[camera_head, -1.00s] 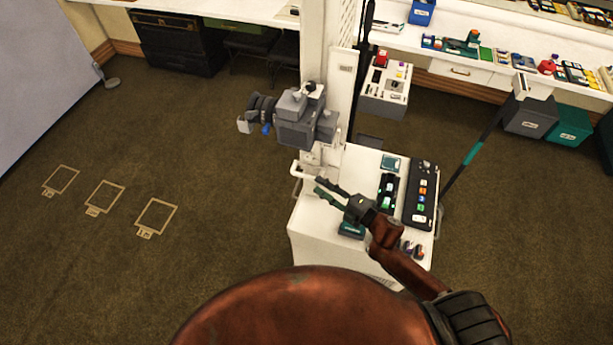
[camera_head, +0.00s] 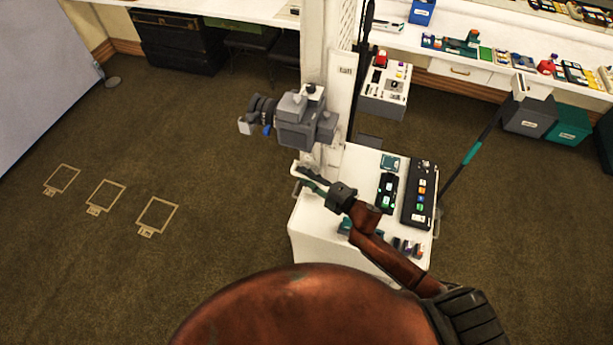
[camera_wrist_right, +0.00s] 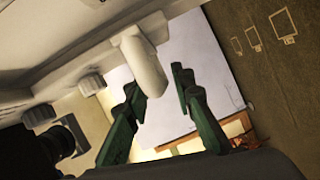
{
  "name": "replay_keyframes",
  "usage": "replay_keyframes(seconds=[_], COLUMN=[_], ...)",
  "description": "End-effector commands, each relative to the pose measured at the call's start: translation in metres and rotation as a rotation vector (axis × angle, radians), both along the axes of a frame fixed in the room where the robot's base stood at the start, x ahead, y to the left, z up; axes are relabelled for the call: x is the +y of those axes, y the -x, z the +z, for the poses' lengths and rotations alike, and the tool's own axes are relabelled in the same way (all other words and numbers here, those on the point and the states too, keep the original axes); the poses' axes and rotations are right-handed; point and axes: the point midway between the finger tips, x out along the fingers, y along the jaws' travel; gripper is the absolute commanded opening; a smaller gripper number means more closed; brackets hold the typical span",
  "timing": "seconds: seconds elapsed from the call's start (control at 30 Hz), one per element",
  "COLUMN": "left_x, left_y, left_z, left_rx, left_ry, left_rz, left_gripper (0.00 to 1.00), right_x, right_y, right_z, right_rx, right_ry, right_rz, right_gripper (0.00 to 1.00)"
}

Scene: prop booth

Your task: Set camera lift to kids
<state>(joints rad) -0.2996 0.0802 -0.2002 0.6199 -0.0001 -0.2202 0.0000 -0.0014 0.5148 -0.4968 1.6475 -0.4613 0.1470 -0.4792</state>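The camera lift is a white column (camera_head: 315,45) with a grey camera (camera_head: 295,128) on a carriage partway up. Below the camera, a white rounded handle (camera_wrist_right: 142,62) sticks out from the lift. My right gripper (camera_head: 303,177) is beside the column's lower part, over the left edge of the white cart. In the right wrist view the gripper (camera_wrist_right: 157,86) is open, with its green fingers on either side of the handle's end. A gap shows on both sides, and I cannot tell any contact. No height mark for kids is readable. My left gripper is out of view.
The white cart top (camera_head: 358,160) holds a dark button panel (camera_head: 420,195) and small devices. A pole with a teal grip (camera_head: 475,148) leans to its right. A counter (camera_head: 500,62) with props runs along the back. The floor at left is clear, with outlined marks (camera_head: 105,196).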

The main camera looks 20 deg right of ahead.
Motion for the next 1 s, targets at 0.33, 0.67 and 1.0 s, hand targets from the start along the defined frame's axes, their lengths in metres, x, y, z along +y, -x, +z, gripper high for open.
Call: replay_keyframes(seconds=[0.33,0.67,1.0], left_x=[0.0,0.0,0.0], left_y=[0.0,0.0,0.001], left_z=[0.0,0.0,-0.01], left_rx=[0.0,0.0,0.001], left_ry=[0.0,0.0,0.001], left_rz=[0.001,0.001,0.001], left_gripper=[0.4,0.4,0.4], right_x=[-0.001,-0.001,-0.001], right_y=[0.0,0.0,0.0], right_z=[0.0,0.0,-0.014], right_rx=[0.0,0.001,0.003], right_ry=[0.0,0.001,0.001], right_rz=[-0.001,-0.001,-0.001], right_gripper=[0.0,0.0,0.0])
